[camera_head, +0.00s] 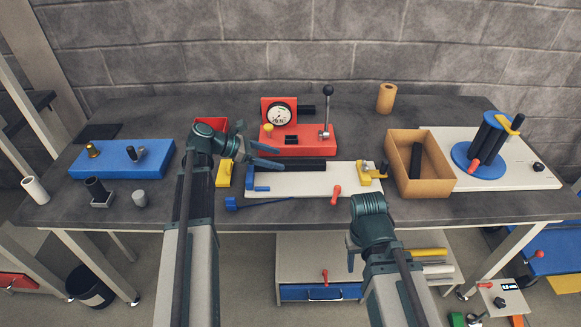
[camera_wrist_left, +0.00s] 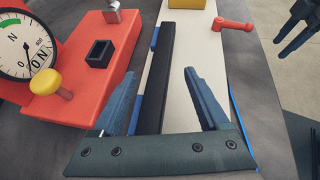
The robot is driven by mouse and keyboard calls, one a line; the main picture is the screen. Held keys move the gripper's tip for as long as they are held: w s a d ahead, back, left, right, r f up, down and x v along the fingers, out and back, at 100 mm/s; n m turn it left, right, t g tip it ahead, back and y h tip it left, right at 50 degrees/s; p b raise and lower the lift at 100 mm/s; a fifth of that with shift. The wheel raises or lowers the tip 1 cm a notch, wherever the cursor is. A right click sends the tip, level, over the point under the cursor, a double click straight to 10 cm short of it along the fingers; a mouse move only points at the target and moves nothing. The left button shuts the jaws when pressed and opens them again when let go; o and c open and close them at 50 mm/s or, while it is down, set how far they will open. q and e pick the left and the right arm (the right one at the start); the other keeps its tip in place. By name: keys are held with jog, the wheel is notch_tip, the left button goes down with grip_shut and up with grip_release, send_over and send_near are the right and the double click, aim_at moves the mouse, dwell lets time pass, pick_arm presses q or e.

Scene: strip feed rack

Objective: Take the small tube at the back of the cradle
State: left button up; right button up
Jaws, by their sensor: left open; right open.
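A long black bar or tube (camera_head: 300,165) lies along the back of the white plate (camera_head: 310,185), which I take as the cradle; no separate small tube is clear there. My left gripper (camera_head: 272,156) is open, above the bar's left part. In the left wrist view its fingers (camera_wrist_left: 160,78) stand on either side of the black bar (camera_wrist_left: 160,60), apart and with nothing held. A blue bracket (camera_head: 258,178) is at the plate's left end and a yellow clamp (camera_head: 368,174) at its right. My right gripper (camera_head: 352,252) is open and empty, low at the table's front edge.
A red press with a dial (camera_head: 300,140) stands just behind the bar. A red handle (camera_head: 336,194) is on the plate's front. A cardboard box (camera_head: 432,187) with a black piece inside stands right, beside a blue roller stand (camera_head: 470,168). A blue block (camera_head: 110,165) is left.

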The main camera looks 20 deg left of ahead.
aim_at(289, 162)
pick_arm(q)
jog(key=b+x, duration=0.2)
jog(key=x, duration=0.2)
jog(key=shift+s+f, duration=0.1)
jog(key=shift+f, duration=0.05)
jog(key=shift+d+f, duration=0.1)
jog(key=shift+d, duration=0.15)
grip_shut()
